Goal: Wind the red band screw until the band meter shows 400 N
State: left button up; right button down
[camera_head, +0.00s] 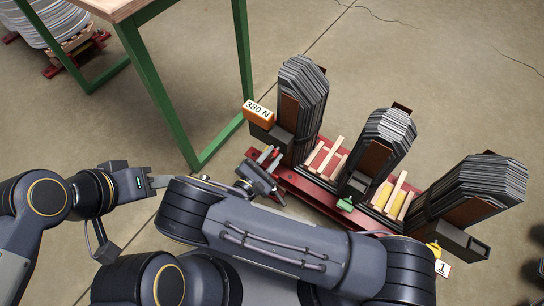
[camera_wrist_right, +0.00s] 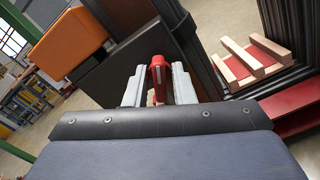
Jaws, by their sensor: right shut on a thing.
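The orange band meter (camera_head: 258,111) reads 380 N and sits on a dark block at the leftmost laminated stack. Its orange side (camera_wrist_right: 68,40) also shows at the upper left of the right wrist view, with no reading visible there. The red band screw (camera_wrist_right: 157,72) stands between the two grey fingers of my right gripper (camera_wrist_right: 158,85), which is shut on it. In the head view, my right gripper (camera_head: 267,160) is just below the meter, by the left end of the red base. My left gripper (camera_head: 160,182) is empty, away to the left; its finger gap is unclear.
Three laminated core stacks (camera_head: 303,85) stand on a red base (camera_head: 310,190) with pale wooden slats between them. A green screw (camera_head: 345,204) and a yellow screw (camera_head: 434,250) sit at the other stacks. A green-legged table (camera_head: 160,90) stands at upper left.

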jog(key=shift+m, duration=0.4)
jog(key=shift+m, duration=1.2)
jog(key=shift+m, duration=0.5)
jog(key=c, duration=1.1)
grip_release()
jog(key=shift+c, duration=0.2)
jog(key=shift+s, duration=0.1)
